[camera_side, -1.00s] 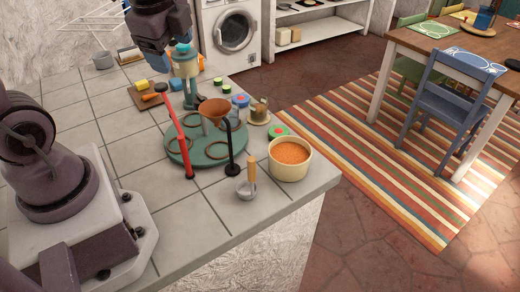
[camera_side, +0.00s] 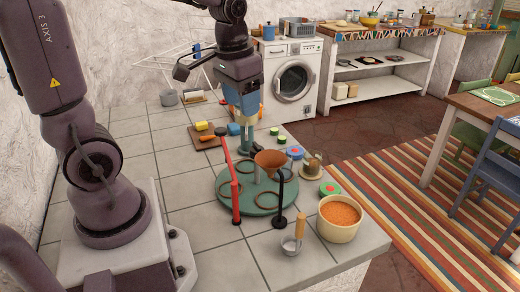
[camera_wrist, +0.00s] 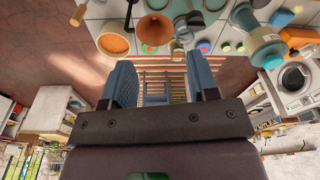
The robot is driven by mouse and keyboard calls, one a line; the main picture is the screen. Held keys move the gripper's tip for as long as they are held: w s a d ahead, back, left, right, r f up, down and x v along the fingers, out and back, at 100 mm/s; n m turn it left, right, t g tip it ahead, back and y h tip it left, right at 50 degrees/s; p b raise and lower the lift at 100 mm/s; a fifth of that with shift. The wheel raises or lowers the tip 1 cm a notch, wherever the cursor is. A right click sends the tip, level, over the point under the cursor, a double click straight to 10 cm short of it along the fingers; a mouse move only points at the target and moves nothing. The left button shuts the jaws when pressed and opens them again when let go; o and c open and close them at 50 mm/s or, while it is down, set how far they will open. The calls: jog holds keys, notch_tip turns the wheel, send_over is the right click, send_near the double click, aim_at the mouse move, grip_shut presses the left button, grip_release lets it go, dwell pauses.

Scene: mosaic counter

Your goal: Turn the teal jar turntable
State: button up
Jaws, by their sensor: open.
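The teal turntable (camera_side: 258,213) is a round disc on the tiled counter, with brown rings on it. A brown funnel (camera_side: 270,158) stands over it. A red post (camera_side: 235,195) and a black post (camera_side: 281,205) rise at its front. My gripper (camera_side: 243,102) points down behind the turntable, apart from it, overlapping a cream jar-like thing (camera_side: 246,129) in the side view. I cannot tell if they touch. In the wrist view, the fingers of my gripper (camera_wrist: 160,82) are spread with nothing held between them. The funnel (camera_wrist: 154,29) shows beyond the fingertips.
An orange-filled bowl (camera_side: 339,220) and a wooden-handled ladle (camera_side: 293,240) stand near the counter's front edge. A brown board (camera_side: 206,139) with a yellow block (camera_side: 202,126) lies behind left. A small pot (camera_side: 311,167) stands right. Tiles left of the turntable are clear.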

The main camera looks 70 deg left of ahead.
jog(key=g, duration=0.2)
send_over(257, 145)
jog(key=s+d, duration=0.2)
notch_tip(257, 145, down, 5)
jog(key=shift+w+a+m, duration=0.95)
jog(key=shift+m, duration=0.25)
jog(key=shift+t, duration=0.3)
notch_tip(257, 145, down, 13)
jog(key=shift+r, duration=0.1)
jog(key=shift+c, duration=0.2)
jog(key=c, duration=1)
jog(key=shift+o, duration=0.2)
